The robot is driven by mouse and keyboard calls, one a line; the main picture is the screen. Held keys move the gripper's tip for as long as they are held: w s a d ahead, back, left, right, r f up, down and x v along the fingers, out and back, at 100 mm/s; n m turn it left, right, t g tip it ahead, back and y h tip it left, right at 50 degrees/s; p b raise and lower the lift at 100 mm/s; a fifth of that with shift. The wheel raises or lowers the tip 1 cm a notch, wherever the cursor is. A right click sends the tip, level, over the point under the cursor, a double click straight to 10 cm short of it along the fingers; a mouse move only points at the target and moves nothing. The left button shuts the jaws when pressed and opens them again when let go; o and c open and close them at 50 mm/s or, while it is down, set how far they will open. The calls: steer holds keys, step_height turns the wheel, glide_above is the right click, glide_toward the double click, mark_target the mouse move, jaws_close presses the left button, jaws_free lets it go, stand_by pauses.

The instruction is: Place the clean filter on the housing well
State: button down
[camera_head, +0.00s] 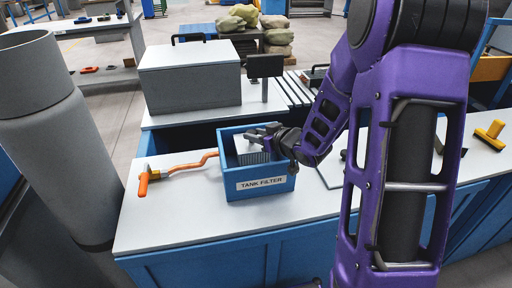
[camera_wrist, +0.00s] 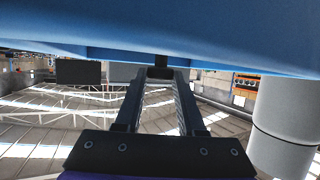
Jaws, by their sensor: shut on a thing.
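A blue open-topped box (camera_head: 229,172) labelled "TANK FILTER" stands on the light worktop and appears to be the housing; its open top is the well. A pale grey, ribbed filter (camera_head: 248,157) is inside the opening, towards its left and back part. My gripper (camera_head: 262,134) is at the top of the filter, within the box opening, and shut on it. How deep the filter sits, and whether it touches the floor, is hidden. In the wrist view, my gripper's fingers (camera_wrist: 160,73) reach toward a small dark part beneath a large blue surface (camera_wrist: 160,30).
An orange-handled tool with a curved orange hose (camera_head: 180,169) lies left of the box. A grey case (camera_head: 190,80) and a dark panel on a post (camera_head: 265,67) stand behind. A large grey cylinder (camera_head: 55,130) is at left. The worktop in front of the box is clear.

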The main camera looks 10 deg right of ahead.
mark_target(256, 147)
steer(key=shift+f+b, duration=0.35)
steer(key=shift+f, duration=1.35)
steer(key=shift+f, duration=0.2)
steer(key=c, duration=0.5)
jaws_free()
steer(key=shift+r, duration=0.25)
steer(key=p+v, duration=0.2)
steer(key=v, duration=1)
steer(key=shift+a, duration=0.1)
steer(key=shift+w, duration=0.1)
